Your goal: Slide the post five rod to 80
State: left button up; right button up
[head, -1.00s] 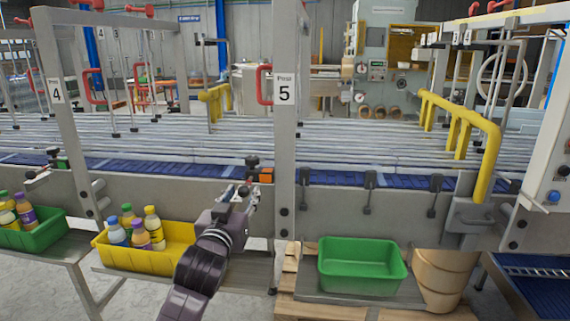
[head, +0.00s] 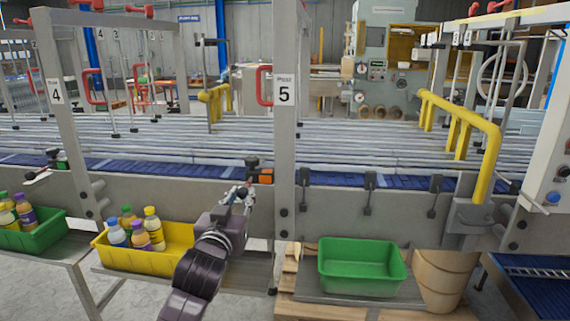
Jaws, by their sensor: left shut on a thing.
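Post five (head: 285,150) is the grey upright with the "Post 5" sign. Just left of it, at the conveyor's near rail, are a black clamp knob (head: 252,163) and an orange block (head: 266,177). My left gripper (head: 244,192) is right below the knob, shut on the near end of the post five rod, which its fingers mostly hide. No scale or number on the rod can be read at this size. My right gripper is not in view.
A green bin (head: 32,238) with bottles is at the far left, and an empty green bin (head: 361,283) is right of post five. A yellow guard rail (head: 470,118) stands at the right.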

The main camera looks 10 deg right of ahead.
pick_arm(q)
jog(key=shift+p+v, duration=0.3)
jog(key=shift+v, duration=0.55)
jog(key=o, duration=0.9)
jog(key=shift+w+f, duration=0.1)
jog(key=shift+o, duration=0.2)
jog(key=shift+p+v, duration=0.55)
jog(key=shift+v, duration=0.45)
jog(key=p+v, duration=0.2)
jog(key=v, duration=0.3)
